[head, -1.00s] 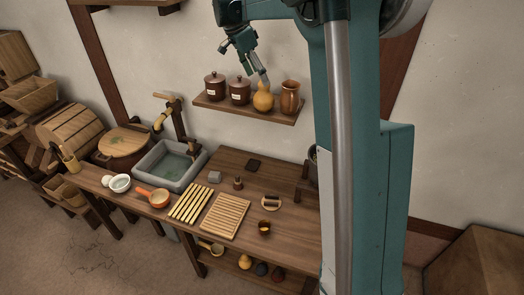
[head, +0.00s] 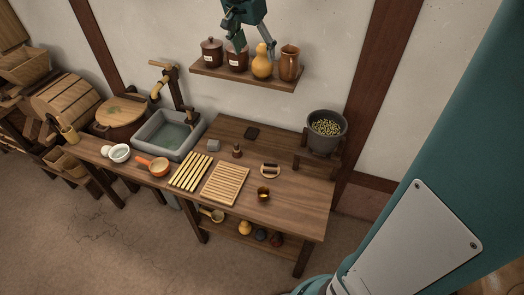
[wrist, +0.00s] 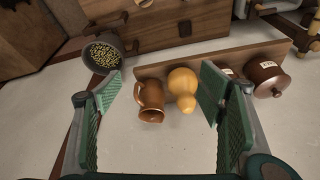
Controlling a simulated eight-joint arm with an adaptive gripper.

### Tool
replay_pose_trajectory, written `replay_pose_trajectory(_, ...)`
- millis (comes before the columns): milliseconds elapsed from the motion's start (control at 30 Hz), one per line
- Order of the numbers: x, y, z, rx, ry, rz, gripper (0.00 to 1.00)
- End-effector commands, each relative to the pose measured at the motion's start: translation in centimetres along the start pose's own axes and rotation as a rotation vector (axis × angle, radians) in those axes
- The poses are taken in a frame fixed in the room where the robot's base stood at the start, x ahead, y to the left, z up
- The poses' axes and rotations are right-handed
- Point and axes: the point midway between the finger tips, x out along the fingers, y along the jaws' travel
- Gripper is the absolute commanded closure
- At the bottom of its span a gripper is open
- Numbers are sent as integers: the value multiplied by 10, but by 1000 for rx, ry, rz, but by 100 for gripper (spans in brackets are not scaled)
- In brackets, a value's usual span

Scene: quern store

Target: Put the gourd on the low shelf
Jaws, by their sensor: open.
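The gourd (head: 262,65), orange-yellow with a narrow neck, stands upright on the wall shelf between a brown jug and a lidded jar. My gripper (head: 256,47) is open and empty above it, its fingers spread at either side of the gourd's neck in the picture. In the wrist view, the gourd (wrist: 183,86) shows between the green pads of my gripper (wrist: 160,80), nearer the right pad. I cannot tell how far apart pads and gourd are. The low shelf (head: 224,226) is under the table, partly hidden by the tabletop, with several small round things on it.
The brown jug (head: 289,64) is close beside the gourd and also shows between the pads. Two lidded jars (head: 212,52) share the wall shelf (head: 243,79). The table (head: 295,205) holds slatted mats, a cup and a grain bowl (head: 326,132).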

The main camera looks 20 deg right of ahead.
Motion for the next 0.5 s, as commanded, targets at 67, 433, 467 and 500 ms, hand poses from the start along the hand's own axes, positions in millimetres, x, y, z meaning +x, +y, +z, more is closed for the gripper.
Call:
replay_pose_trajectory(67, -6, 12, 14, -44, 0, -22, 32)
replay_pose_trajectory(433, -22, 57, 74, -252, 14, -126, 32)
replay_pose_trajectory(467, -22, 61, 79, -270, 16, -134, 32)
replay_pose_trajectory(500, -23, 66, 85, -292, 19, -145, 32)
